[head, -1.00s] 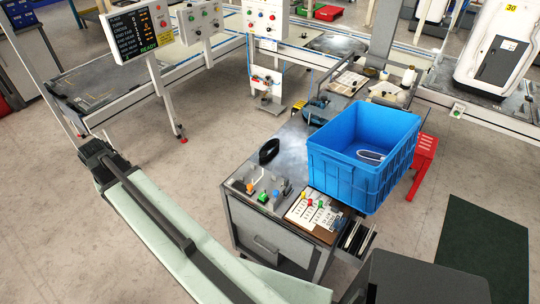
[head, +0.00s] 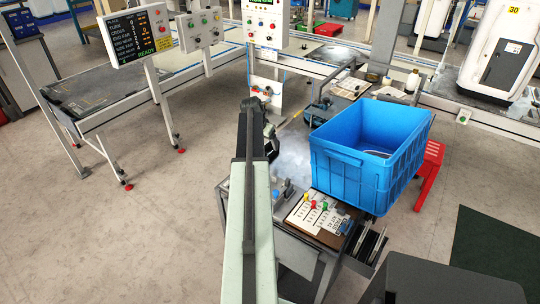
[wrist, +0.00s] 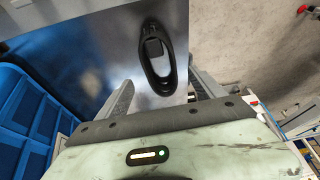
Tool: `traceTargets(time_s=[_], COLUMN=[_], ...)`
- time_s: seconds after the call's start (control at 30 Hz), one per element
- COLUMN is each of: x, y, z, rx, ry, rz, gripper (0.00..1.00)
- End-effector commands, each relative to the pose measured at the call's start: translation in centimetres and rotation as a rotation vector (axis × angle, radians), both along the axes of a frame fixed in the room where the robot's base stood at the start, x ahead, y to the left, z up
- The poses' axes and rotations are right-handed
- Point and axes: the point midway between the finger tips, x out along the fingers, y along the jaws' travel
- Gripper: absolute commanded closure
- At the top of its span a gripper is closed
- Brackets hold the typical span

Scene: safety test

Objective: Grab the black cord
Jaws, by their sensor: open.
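The black cord (wrist: 157,62) lies as an oval coil on the shiny metal worktop (wrist: 95,55) in the wrist view. My gripper (wrist: 161,82) is open, with one grey finger to the left and one to the right of the coil's near end. The coil lies between and beyond the fingers, and nothing is held. I cannot tell how high the fingers are above the worktop. In the head view my arm hides part of the worktop and my fingers; a dark shape beside the arm may be the cord.
A blue crate (head: 345,172) stands close on the right of the worktop. A clipboard board (head: 325,228) with coloured pegs lies at the worktop's front. A control post (head: 264,30) stands behind. Open floor (head: 150,215) lies to the left.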

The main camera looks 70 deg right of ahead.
Motion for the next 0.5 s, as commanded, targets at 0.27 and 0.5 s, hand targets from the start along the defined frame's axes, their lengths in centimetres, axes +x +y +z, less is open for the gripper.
traceTargets(time_s=[0.27, 0.5], x=[-0.1, -0.5], y=[-1.0, -2.4], z=[-2.3, -5.2], rx=[0.0, 0.0], ry=[0.0, 0.0], rz=[0.0, 0.0], gripper=[0.22, 0.22])
